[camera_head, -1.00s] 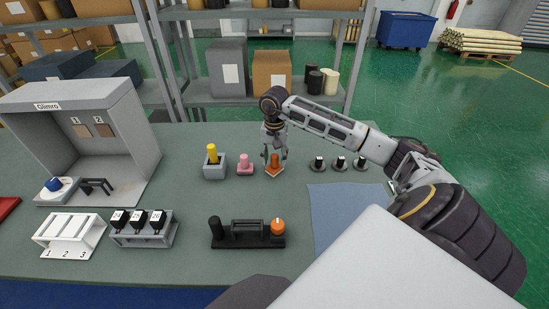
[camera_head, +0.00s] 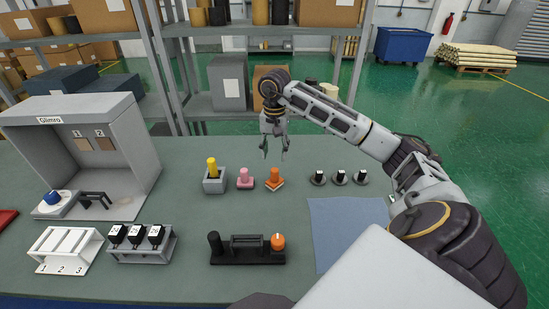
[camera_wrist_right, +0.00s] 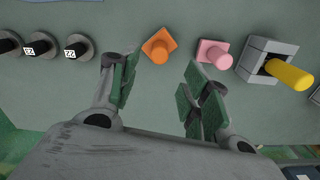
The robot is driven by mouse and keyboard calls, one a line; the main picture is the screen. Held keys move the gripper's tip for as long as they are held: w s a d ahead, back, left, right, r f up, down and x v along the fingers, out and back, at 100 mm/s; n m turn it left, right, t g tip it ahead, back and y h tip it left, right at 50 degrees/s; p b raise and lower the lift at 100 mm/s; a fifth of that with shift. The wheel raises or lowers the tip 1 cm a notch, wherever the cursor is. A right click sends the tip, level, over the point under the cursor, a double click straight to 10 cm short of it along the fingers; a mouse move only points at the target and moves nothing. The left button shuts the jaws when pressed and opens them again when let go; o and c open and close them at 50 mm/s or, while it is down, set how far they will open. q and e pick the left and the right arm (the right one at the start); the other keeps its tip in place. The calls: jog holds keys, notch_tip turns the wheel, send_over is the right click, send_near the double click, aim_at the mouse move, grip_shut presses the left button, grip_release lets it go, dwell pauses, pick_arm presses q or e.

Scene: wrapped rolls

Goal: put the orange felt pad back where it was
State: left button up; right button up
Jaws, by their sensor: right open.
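The orange felt pad (camera_head: 275,184) has a square base and an upright orange knob. It rests on the green table beside the pink piece (camera_head: 245,179). It also shows in the right wrist view (camera_wrist_right: 159,46), just beyond the fingers. My right gripper (camera_head: 274,153) is above and behind the pad in the head view, open and empty. In the right wrist view its two green-padded fingers (camera_wrist_right: 163,72) are spread, with clear space between them and nothing held. My left gripper is not in view.
A yellow peg stands in a grey block (camera_head: 214,185) left of the pink piece. Several black pegs (camera_head: 340,178) stand to the right. A black holder with an orange knob (camera_head: 247,255), a blue mat (camera_head: 345,220) and a grey booth (camera_head: 140,150) are also on the table.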

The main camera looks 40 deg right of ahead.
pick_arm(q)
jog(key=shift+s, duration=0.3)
pick_arm(e)
jog(key=shift+r, duration=1.25)
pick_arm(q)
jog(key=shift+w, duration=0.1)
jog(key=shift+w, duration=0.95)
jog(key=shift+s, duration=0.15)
